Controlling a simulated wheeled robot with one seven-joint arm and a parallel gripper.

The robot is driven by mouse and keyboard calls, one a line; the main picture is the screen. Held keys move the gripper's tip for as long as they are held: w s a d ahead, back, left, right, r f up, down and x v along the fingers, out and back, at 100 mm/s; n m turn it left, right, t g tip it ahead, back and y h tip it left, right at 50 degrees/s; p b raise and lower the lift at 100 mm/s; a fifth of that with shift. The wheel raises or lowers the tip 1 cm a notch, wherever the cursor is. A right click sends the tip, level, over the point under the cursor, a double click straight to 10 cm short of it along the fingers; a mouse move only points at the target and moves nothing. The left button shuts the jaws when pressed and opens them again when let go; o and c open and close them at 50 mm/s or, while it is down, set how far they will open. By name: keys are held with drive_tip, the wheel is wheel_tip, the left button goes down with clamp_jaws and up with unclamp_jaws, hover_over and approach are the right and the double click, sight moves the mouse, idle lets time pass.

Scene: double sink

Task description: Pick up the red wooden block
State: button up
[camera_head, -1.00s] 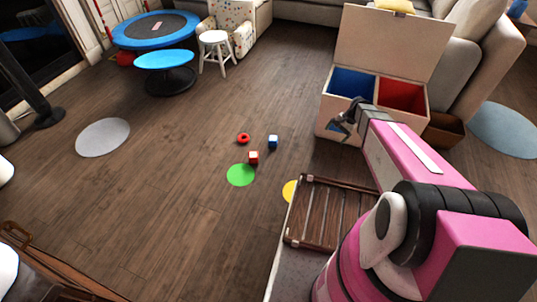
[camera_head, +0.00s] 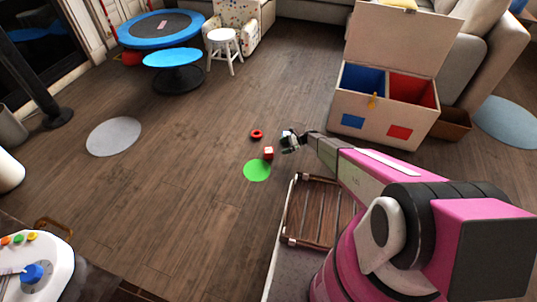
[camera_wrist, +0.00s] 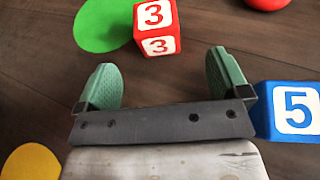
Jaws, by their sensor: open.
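The red wooden block (camera_head: 268,153) sits on the wood floor at the upper right edge of the green disc (camera_head: 257,170). In the wrist view the red block (camera_wrist: 157,27) shows white faces with a red 3, just beyond the fingertips and between their lines. My gripper (camera_head: 289,141) is to the right of the block in the head view. In the wrist view my gripper (camera_wrist: 163,80) is open, its two green fingers apart with nothing between them. Whether its height matches the block cannot be told.
A blue block (camera_wrist: 292,110) with a 5 is close beside the right finger; the gripper hides it in the head view. A red ring (camera_head: 256,134) lies behind the red block. A toy chest (camera_head: 384,105) stands at the right. Open floor spreads left.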

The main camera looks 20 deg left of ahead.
sight(269, 153)
drive_tip(key=x, duration=0.8)
drive_tip(key=shift+s+d+f, duration=0.1)
drive_tip(key=shift+s+f, duration=0.05)
drive_tip(key=shift+s, duration=0.1)
drive_tip(key=c, duration=1)
